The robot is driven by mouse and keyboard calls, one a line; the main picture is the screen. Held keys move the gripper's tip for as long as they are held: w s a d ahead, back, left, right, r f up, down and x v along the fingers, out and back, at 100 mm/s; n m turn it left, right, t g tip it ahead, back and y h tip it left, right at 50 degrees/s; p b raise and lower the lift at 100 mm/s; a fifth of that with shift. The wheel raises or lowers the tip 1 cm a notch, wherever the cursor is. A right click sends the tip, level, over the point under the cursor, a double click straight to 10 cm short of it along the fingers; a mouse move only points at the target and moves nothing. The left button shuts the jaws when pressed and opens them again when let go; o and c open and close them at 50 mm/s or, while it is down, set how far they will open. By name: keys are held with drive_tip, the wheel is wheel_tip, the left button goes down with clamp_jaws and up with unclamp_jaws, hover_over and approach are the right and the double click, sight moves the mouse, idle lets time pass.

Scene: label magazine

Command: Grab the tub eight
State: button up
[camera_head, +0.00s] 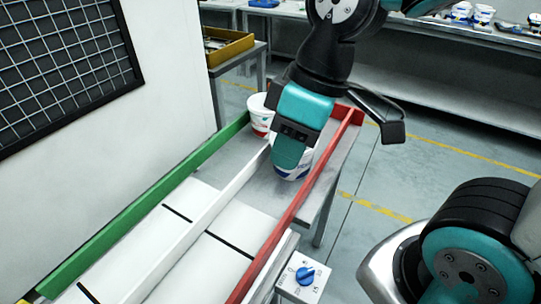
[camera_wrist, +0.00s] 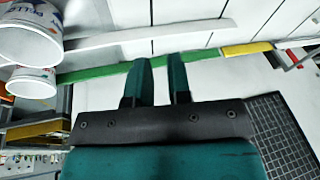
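Two white tubs stand at the far end of the label magazine's lanes. One, with blue print (camera_head: 292,177), is between the white and red rails, partly hidden behind my gripper. The other, with red and blue print (camera_head: 260,115), is beside the green rail. In the wrist view a large tub (camera_wrist: 28,38) and a smaller-looking one (camera_wrist: 32,83) are at the left edge, left of my fingers. I cannot read a number eight on either. My gripper (camera_wrist: 162,72) has its fingers apart with nothing between them. In the head view its fingers (camera_head: 288,155) overlap the nearer tub.
A green rail (camera_head: 150,205), a white rail (camera_head: 205,222) and a red rail (camera_head: 295,205) border the lanes. A blue knob (camera_head: 305,275) is on a box at the front. A white wall panel with a black grid (camera_head: 60,65) stands left. A yellow tray (camera_head: 228,48) is behind.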

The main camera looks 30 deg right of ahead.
drive_tip(key=w+d+f+n+h, duration=0.2)
drive_tip(key=w+d+n, duration=0.1)
drive_tip(key=w+d, duration=0.3)
drive_tip(key=n+h+b, duration=0.1)
drive_tip(key=n+h, duration=0.1)
drive_tip(key=n, duration=0.3)
approach(302, 162)
drive_tip(key=shift+n+t, duration=0.3)
drive_tip(key=shift+w+d+f+b, duration=0.2)
drive_tip(key=shift+f+b, duration=0.15)
drive_tip(key=shift+f, duration=2)
drive_tip(key=shift+w+d+f+b, duration=0.15)
drive_tip(key=shift+f+b, duration=0.2)
drive_tip(key=shift+f, duration=2)
drive_tip(key=shift+a, duration=0.1)
clamp_jaws()
